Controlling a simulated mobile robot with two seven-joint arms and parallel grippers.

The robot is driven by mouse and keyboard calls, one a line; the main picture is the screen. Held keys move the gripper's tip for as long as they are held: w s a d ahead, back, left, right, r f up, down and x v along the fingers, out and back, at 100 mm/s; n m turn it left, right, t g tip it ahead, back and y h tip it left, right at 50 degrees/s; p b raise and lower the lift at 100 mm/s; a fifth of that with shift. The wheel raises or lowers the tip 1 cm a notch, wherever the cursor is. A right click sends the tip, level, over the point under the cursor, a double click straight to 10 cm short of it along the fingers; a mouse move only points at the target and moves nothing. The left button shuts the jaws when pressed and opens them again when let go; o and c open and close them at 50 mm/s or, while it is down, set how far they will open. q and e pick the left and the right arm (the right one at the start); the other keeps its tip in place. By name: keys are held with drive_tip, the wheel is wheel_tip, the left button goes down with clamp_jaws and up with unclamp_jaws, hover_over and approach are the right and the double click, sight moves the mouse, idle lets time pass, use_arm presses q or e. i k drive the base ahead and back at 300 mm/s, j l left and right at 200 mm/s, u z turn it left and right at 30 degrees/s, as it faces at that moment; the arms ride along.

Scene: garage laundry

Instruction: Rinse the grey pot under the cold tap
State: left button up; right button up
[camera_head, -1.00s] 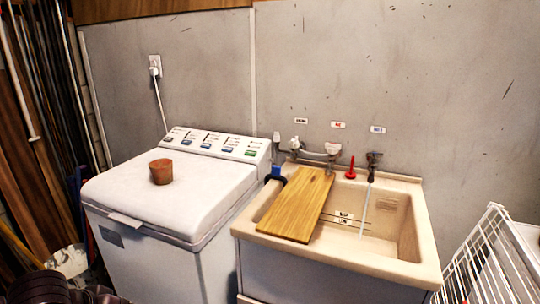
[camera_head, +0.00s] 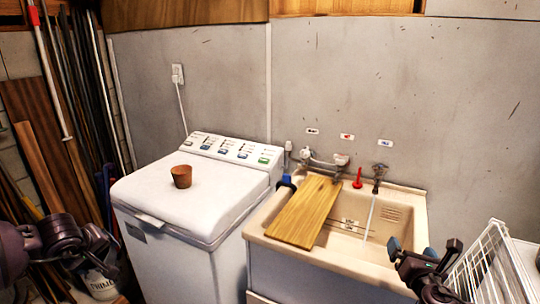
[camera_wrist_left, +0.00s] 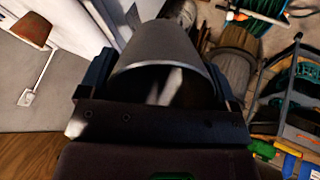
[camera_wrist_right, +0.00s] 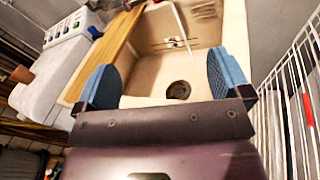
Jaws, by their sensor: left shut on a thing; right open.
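The grey pot (camera_wrist_left: 165,45) shows in the left wrist view between the two fingers of my left gripper (camera_wrist_left: 158,75), which is shut on it. Its dark opening faces the wrist camera. In the head view my left arm is at the lower left, and I cannot make out the pot there. The cold tap (camera_head: 378,172), under the blue label (camera_head: 385,142), stands at the sink's back right. A thin water stream (camera_head: 369,215) runs from it into the beige sink (camera_head: 408,225). My right gripper (camera_wrist_right: 165,80) is open and empty, by the sink's front right corner.
A wooden board (camera_head: 305,212) covers the sink's left part. A red upright object (camera_head: 357,179) stands left of the cold tap. A brown pot (camera_head: 181,177) sits on the white washing machine (camera_head: 150,195). A white wire rack (camera_head: 490,260) stands right of the sink.

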sight(380, 168)
drive_tip(key=i+l, duration=0.15)
drive_tip(key=i, duration=0.3)
drive_tip(key=i+l, duration=0.2)
drive_tip(key=i, duration=0.25)
